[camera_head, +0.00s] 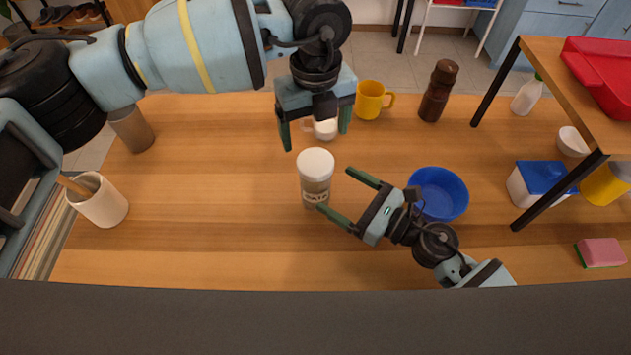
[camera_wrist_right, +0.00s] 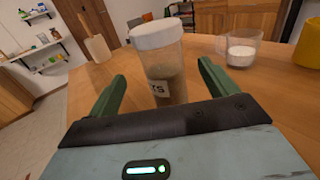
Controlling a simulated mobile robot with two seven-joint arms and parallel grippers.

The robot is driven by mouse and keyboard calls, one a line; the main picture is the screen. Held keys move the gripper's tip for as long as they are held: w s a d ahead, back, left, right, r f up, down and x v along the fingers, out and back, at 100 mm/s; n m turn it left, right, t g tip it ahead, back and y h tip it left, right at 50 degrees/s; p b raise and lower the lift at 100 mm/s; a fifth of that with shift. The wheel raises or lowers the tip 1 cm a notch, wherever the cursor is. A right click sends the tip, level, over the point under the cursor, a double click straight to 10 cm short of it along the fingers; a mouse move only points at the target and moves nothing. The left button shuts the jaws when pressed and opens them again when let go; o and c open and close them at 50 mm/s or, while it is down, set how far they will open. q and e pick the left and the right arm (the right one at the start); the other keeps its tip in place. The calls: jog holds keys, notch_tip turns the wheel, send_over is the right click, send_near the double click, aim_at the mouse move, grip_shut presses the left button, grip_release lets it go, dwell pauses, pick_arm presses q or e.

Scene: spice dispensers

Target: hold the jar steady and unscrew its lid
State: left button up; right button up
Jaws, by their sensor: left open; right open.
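The jar (camera_head: 315,188) stands upright on the wooden table, a clear body with spice and a label, topped by a white lid (camera_head: 315,161). In the right wrist view the jar (camera_wrist_right: 165,72) stands just beyond the fingertips, roughly between them, with its white lid (camera_wrist_right: 156,35) on top. My right gripper (camera_head: 335,194) is open, low and to the right of the jar, its fingers pointing toward it. My left gripper (camera_head: 315,135) is open and empty, fingers pointing down, above and behind the jar lid.
A brown grinder (camera_head: 438,91) is at the back. A blue bowl (camera_head: 439,193) sits right, near my right arm. A utensil holder (camera_head: 99,201) stands left.

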aim_at(315, 185)
pick_arm(q)
jog(key=shift+w+f, duration=0.1)
jog(key=shift+w, duration=0.05)
pick_arm(e)
jog(key=x, duration=0.7)
jog(key=shift+w+a+f, duration=0.1)
jog(key=shift+w+a, duration=0.15)
jog(key=shift+w, duration=0.1)
